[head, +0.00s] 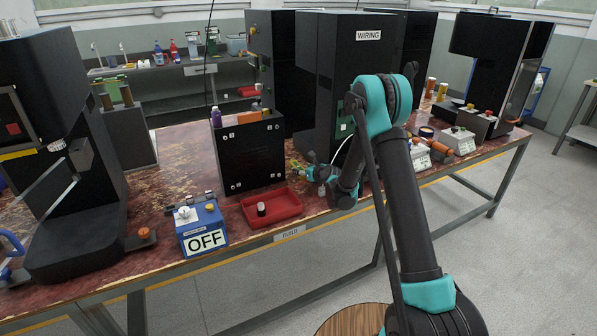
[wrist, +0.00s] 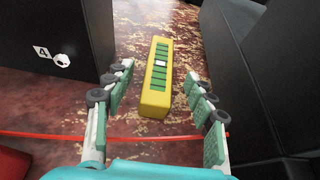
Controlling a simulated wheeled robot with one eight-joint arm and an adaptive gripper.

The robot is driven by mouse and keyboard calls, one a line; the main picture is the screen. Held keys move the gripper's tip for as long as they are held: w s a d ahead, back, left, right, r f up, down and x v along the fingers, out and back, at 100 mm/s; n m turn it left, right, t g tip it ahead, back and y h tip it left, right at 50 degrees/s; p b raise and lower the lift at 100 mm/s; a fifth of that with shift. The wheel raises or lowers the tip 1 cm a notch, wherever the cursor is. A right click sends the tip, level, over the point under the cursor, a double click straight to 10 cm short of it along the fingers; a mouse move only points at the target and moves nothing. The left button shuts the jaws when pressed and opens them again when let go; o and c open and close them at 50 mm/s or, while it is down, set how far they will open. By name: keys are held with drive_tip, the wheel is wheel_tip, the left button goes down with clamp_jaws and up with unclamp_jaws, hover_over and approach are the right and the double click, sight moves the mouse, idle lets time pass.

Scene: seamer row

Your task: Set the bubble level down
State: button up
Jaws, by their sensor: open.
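The bubble level (wrist: 156,97) is a yellow bar with green segments and a small pale window on top. In the wrist view it lies on the worn red-brown bench top (wrist: 185,42), its long side pointing away from me. My gripper (wrist: 158,100) is open, with one finger on each side of the level's near part and a visible gap on both sides. In the head view my gripper (head: 304,168) is low over the bench, between the black box and the tall black cabinet. The level is hard to make out there.
A black box with number tags (head: 250,152) stands left of my gripper, and the tall cabinet marked WIRING (head: 345,65) stands close on the right. A red tray (head: 284,204) holding a small dark item with a white top lies in front. A blue OFF box (head: 202,228) is further left.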

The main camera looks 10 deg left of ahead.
sight(299, 167)
drive_tip(key=shift+x, duration=2.75)
drive_tip(key=shift+r, duration=0.15)
clamp_jaws()
